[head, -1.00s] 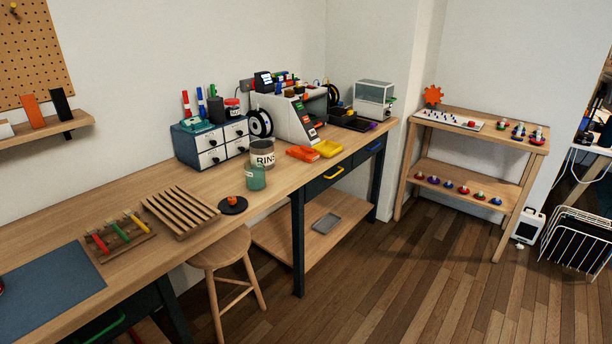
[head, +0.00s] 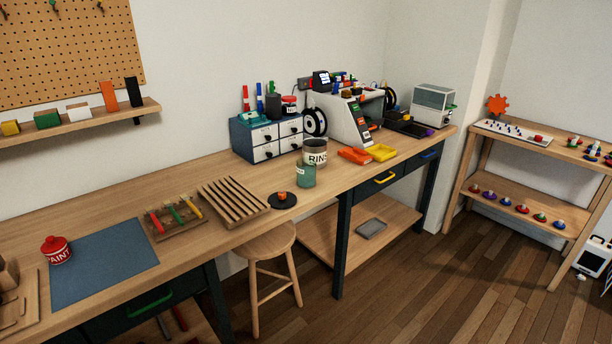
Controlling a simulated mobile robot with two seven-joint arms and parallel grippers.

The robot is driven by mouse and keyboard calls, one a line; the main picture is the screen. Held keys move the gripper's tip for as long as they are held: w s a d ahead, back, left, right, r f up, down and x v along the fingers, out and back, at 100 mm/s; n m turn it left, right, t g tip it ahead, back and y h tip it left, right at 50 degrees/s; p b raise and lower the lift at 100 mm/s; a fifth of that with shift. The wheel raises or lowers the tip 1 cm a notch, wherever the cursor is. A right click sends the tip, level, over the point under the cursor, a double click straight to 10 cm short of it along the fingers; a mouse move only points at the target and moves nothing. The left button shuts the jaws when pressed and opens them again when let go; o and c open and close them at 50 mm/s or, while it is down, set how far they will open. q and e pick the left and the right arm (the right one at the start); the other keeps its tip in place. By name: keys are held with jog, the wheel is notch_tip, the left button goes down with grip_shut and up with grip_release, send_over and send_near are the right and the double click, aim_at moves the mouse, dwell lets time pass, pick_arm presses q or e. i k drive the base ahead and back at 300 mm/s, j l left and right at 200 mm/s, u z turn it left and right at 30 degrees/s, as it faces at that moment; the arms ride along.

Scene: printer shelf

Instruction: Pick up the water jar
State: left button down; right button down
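A teal, see-through jar (head: 305,175) with a small pale label stands upright on the long wooden workbench (head: 130,190), near its front edge; I take it as the water jar. Just behind it stands a grey can (head: 316,146) with a white label that reads "RINS", the rest of the word being cut off. The jar overlaps the lower part of the can in the view, and I cannot tell if they touch. Neither of my grippers is in view.
A dark round disc with an orange piece (head: 283,200) lies left of the jar. A stool (head: 267,243) stands at the bench front.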

aim_at(306, 173)
jog(key=i+u, duration=0.25)
jog(key=i, duration=0.3)
jog(key=i+l+u, duration=0.15)
jog(key=i+u, duration=0.15)
jog(key=i, duration=0.2)
